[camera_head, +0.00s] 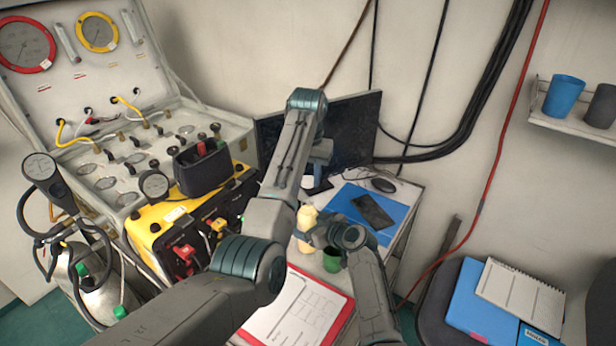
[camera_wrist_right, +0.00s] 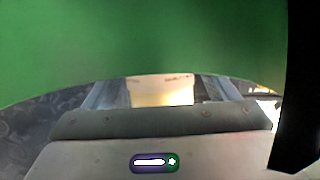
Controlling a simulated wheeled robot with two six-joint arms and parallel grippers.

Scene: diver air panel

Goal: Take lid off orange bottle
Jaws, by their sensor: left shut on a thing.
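The orange bottle (camera_head: 306,243) looks pale yellow and stands upright on the desk. A pale piece shows at its top, partly covered by my left arm. My left gripper (camera_head: 314,186) comes down from above at the bottle's top. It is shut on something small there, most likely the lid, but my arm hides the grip. My right gripper (camera_head: 312,234) is low beside the bottle. In the right wrist view the bottle (camera_wrist_right: 160,92) shows between my right fingers (camera_wrist_right: 160,98); I cannot tell whether they press on it.
A green cup (camera_head: 331,260) stands close by my right gripper; a large green surface (camera_wrist_right: 140,40) fills the top of the right wrist view. A red clipboard (camera_head: 345,318), phone (camera_head: 373,211), monitor (camera_head: 355,125) and mouse (camera_head: 383,185) are around. The yellow-black panel box (camera_head: 160,215) stands left.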

